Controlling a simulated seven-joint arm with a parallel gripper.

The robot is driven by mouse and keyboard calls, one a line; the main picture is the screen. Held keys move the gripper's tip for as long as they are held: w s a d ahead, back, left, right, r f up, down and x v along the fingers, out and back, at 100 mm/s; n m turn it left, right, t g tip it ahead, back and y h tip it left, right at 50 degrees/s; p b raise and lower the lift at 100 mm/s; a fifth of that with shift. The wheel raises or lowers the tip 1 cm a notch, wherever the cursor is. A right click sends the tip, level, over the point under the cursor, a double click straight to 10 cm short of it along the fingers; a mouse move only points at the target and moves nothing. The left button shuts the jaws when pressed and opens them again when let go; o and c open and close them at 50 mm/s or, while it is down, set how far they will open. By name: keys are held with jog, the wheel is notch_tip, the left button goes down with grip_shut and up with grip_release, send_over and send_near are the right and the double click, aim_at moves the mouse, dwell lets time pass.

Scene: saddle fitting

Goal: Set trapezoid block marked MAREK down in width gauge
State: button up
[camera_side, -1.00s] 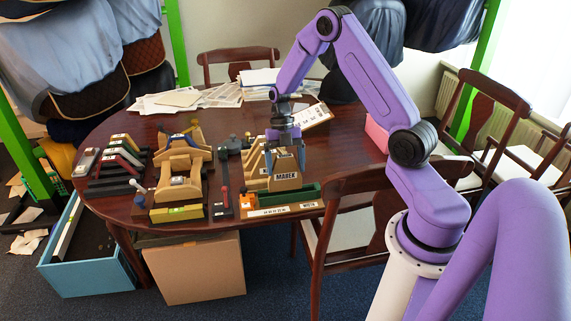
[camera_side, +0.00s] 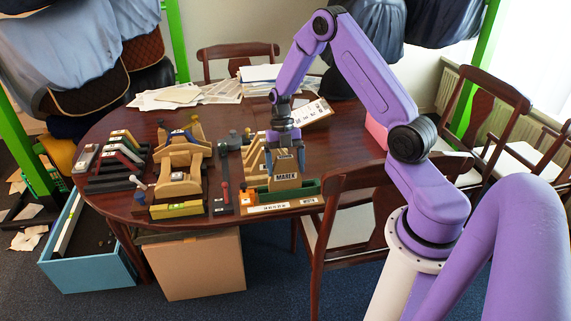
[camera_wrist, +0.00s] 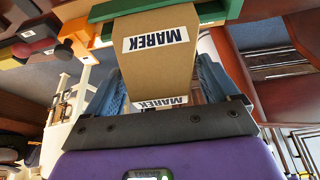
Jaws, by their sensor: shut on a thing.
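The tan trapezoid block marked MAREK (camera_side: 287,182) is held upright by my gripper (camera_side: 285,163), whose blue fingers are shut on its two sides. In the wrist view, the block (camera_wrist: 157,72) shows its MAREK labels between the fingers (camera_wrist: 160,90). The width gauge (camera_side: 308,202) lies on the near table edge, with a labelled front strip, an orange end and a green bar (camera_side: 309,188). The block's lower part overlaps the green bar in the side view. In the wrist view, the green bar (camera_wrist: 110,12) runs beside the block's far end. I cannot tell whether the block touches the gauge.
Wooden fixtures (camera_side: 180,175) and a dark bar with a red handle (camera_side: 224,180) stand left of the gauge. A rack of coloured blocks (camera_side: 122,150) is farther left. A chair (camera_side: 345,195) stands close to the right. Papers (camera_side: 200,94) lie at the back.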

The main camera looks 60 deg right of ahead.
jog(key=shift+f, duration=1.25)
dwell(1.5)
dwell(0.6)
jog(key=o, duration=0.8)
jog(key=shift+r, duration=2.55)
jog(key=shift+r, duration=1.5)
